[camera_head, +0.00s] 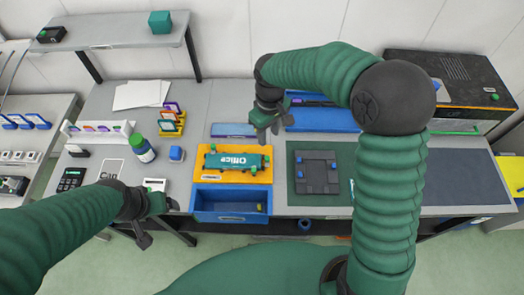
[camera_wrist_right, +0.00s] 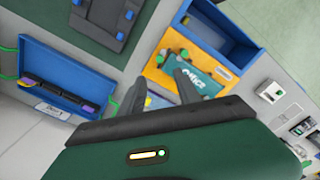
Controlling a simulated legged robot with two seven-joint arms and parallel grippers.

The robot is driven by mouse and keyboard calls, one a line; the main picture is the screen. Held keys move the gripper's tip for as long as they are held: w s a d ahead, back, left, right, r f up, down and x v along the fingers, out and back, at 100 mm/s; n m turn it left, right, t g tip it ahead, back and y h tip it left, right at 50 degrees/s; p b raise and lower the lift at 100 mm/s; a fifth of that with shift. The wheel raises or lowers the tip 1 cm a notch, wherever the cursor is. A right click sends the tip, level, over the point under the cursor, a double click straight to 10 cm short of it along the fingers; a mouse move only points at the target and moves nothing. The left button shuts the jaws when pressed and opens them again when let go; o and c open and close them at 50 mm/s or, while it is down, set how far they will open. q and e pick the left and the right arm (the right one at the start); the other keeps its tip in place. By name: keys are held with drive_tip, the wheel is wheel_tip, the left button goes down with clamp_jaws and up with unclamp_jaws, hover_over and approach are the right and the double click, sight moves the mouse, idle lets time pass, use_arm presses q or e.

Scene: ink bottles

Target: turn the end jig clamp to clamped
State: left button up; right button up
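A teal bottle-like piece marked "Office" (camera_head: 230,162) lies across an orange jig (camera_head: 205,192), and both also show in the wrist view. Small green knobs sit at the jig's ends, one of them at the right end (camera_head: 266,160). I cannot tell which is the end jig clamp, or its state. My right gripper (camera_head: 266,134) hangs above and behind the jig's right side, apart from it. Its two fingers (camera_wrist_right: 168,84) stand apart with nothing between them in the wrist view. My left gripper (camera_head: 160,222) is open and empty near the front table edge, left of the jig.
A blue bin (camera_head: 230,215) adjoins the jig's front. A dark plate with blue blocks (camera_head: 316,172) lies on a green mat to the right. A blue tray (camera_head: 335,121) lies behind.

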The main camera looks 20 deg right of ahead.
hover_over(267, 157)
drive_tip(key=s, duration=0.1)
wheel_tip(267, 157, down, 5)
drive_tip(key=f, duration=0.2)
drive_tip(key=w+f, duration=0.1)
drive_tip(key=f, duration=0.2)
drive_tip(key=f+p, duration=0.1)
drive_tip(key=f, duration=0.2)
drive_tip(key=shift+w+f, duration=0.15)
drive_tip(key=shift+s+d+f, duration=0.15)
drive_tip(key=shift+s+f, duration=0.05)
drive_tip(key=shift+f, duration=0.1)
drive_tip(key=shift+s+f, duration=0.15)
drive_tip(key=shift+s, duration=0.05)
drive_tip(key=shift+w+f, duration=0.1)
drive_tip(key=shift+w+a, duration=0.1)
drive_tip(key=shift+a, duration=0.1)
drive_tip(key=shift+c, duration=1.4)
drive_tip(key=c, duration=0.5)
use_arm(q)
drive_tip(key=shift+w+a+r, duration=0.15)
drive_tip(key=shift+w+r, duration=0.1)
drive_tip(key=shift+r, duration=0.2)
use_arm(e)
drive_tip(key=shift+d, duration=0.1)
clamp_jaws()
